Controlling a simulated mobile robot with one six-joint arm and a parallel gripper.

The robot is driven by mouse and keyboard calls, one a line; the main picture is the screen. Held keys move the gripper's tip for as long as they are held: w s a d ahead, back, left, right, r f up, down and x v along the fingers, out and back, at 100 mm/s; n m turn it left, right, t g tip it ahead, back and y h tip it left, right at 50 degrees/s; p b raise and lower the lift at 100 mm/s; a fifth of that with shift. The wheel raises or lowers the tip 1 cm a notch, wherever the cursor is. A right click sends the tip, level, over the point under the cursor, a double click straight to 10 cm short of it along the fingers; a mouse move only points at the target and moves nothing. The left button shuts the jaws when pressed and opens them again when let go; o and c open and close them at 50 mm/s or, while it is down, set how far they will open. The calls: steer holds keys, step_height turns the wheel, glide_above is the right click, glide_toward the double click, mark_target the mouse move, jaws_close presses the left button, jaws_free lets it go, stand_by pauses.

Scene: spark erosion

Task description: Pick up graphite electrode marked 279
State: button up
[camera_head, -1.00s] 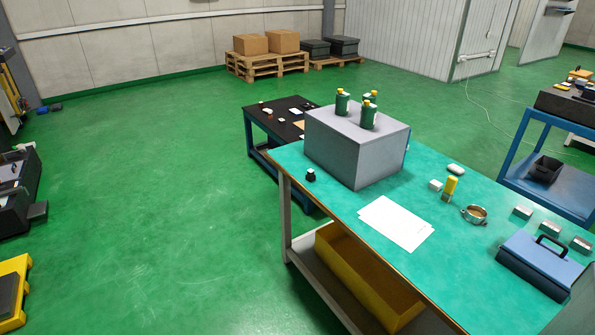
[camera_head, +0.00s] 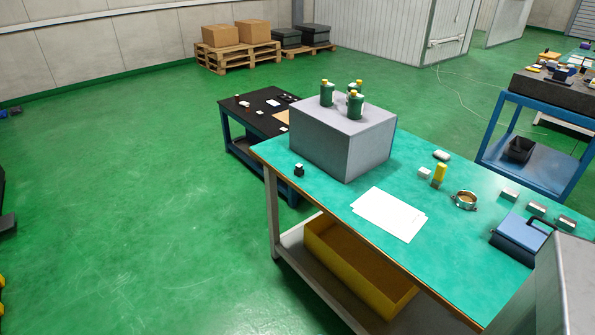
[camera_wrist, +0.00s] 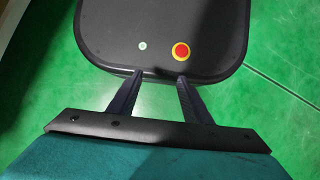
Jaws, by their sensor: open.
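No marking 279 can be read in any view, and I cannot single out that electrode. A small dark block (camera_head: 299,170) stands near the left corner of the teal-topped table (camera_head: 330,192), beside a large grey box. It is too small to identify. Several tiny items lie on a low black table (camera_head: 262,118) behind it, also too small to tell apart. My gripper (camera_wrist: 158,77) shows in the wrist view, with its two dark fingers apart and nothing between them. It is not near any task object there.
The grey box (camera_head: 340,145) carries green bottles. White sheets (camera_head: 388,214), a metal ring clamp (camera_head: 465,200) and a blue toolbox (camera_head: 522,238) lie on the teal table. A yellow bin (camera_head: 360,265) sits below. A blue cart (camera_head: 530,175) stands right.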

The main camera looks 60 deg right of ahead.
steer(key=w+d+r+m+t+h+p, duration=0.2)
steer(key=w+d+r+m+t, duration=0.3)
steer(key=w+d, duration=0.8)
steer(key=w+d+r+m+t+h+p, duration=0.15)
steer(key=w+d+r, duration=0.25)
steer(key=d+r, duration=0.6)
steer(key=w+d+r+m+t+h, duration=0.1)
steer(key=w+d+r+m+h, duration=0.3)
steer(key=d, duration=0.9)
steer(key=m+t+h+p, duration=0.2)
steer(key=m+h, duration=0.2)
steer(key=h, duration=0.1)
glide_toward(299, 166)
steer(key=shift+d+f, duration=0.25)
steer(key=shift+d, duration=0.2)
steer(key=shift+p+x, duration=1.35)
steer(key=shift+x, duration=2.9)
steer(key=shift+w, duration=0.1)
